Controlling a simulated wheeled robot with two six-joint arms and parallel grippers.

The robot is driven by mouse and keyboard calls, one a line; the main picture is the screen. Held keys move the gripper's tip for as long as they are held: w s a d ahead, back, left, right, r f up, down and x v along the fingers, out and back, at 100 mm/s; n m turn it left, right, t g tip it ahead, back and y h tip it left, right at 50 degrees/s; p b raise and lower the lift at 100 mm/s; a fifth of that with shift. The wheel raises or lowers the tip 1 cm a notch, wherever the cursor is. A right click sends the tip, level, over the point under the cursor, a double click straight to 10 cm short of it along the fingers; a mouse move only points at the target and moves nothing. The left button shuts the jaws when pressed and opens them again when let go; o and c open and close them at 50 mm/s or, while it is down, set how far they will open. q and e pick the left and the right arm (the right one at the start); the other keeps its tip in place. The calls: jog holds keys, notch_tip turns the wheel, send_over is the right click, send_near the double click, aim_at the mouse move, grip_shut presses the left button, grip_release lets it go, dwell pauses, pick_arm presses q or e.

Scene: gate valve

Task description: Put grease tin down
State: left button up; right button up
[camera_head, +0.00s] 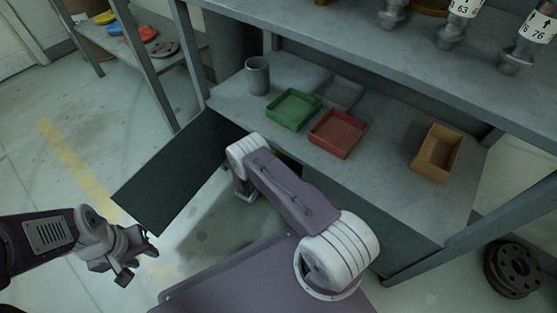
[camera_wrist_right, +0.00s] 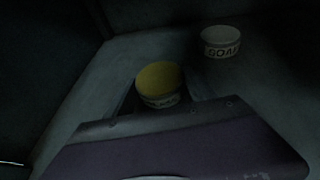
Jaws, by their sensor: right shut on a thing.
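A round tin with a yellow top (camera_wrist_right: 160,78) shows in the right wrist view, just beyond the purple body of my right gripper (camera_wrist_right: 160,100). The gripper is shut on this tin, which I take as the grease tin; its label is partly hidden and unreadable. The tin looks upright; whether its base touches the surface is too dark to tell. In the head view my right gripper and the tin are hidden behind my arm, at the cabinet. My left gripper (camera_head: 136,260) is open and empty at the lower left, away from the bench.
A white tin marked SOAP (camera_wrist_right: 220,42) stands behind and right of the yellow one in the dark cabinet. The cabinet door (camera_head: 175,175) is open. Above are a grey cup (camera_head: 257,76), green tray (camera_head: 293,109), red tray (camera_head: 338,133), grey tray (camera_head: 341,91) and cardboard box (camera_head: 436,153).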

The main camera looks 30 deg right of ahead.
jog(key=o, duration=1.6)
jog(key=shift+f, duration=0.1)
jog(key=p+v, duration=0.2)
jog(key=v, duration=0.1)
jog(key=p+v, duration=0.3)
jog(key=v, duration=0.1)
jog(key=p+v, duration=0.3)
jog(key=v, duration=0.1)
jog(key=shift+a+r, duration=0.15)
jog(key=shift+r, duration=0.2)
jog(key=shift+s+a, duration=0.25)
jog(key=shift+a, duration=0.05)
